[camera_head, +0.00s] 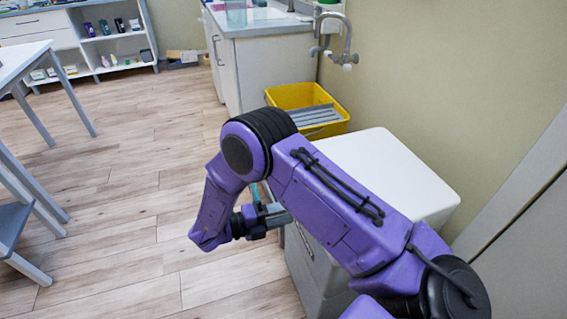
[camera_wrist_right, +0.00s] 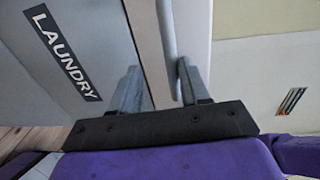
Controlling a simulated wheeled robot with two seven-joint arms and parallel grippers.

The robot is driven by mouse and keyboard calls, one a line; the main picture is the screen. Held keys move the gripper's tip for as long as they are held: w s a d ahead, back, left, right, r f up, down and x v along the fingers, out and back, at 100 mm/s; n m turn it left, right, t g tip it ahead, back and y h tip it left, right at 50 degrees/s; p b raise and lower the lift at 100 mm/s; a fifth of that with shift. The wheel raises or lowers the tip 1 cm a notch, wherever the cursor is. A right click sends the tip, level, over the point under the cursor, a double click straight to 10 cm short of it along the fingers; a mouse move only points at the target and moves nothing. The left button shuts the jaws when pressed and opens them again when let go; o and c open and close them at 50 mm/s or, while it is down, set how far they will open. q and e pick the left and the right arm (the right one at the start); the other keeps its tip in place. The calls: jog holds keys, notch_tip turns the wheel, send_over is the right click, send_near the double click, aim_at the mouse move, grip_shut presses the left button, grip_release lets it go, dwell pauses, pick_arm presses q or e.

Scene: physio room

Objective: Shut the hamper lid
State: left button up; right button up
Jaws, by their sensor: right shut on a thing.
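The hamper (camera_head: 308,262) is a pale box at the right of the head view, partly hidden behind my right arm. Its white lid (camera_head: 395,165) lies over its top and looks near level; I cannot tell whether a small gap is left. My right gripper (camera_head: 275,216) is at the hamper's front upper edge. My left gripper is out of view.
A yellow bin (camera_head: 300,95) with grey slats stands behind the hamper, next to a white sink cabinet (camera_head: 270,65). The wall is close on the right. The wooden floor between is clear.

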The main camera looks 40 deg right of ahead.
dwell(0.5)
jog(key=v, duration=1)
jog(key=shift+a+b, duration=0.2)
jog(key=shift+b, duration=0.1)
jog(key=shift+w+r, duration=0.1)
jog(key=shift+r, duration=0.05)
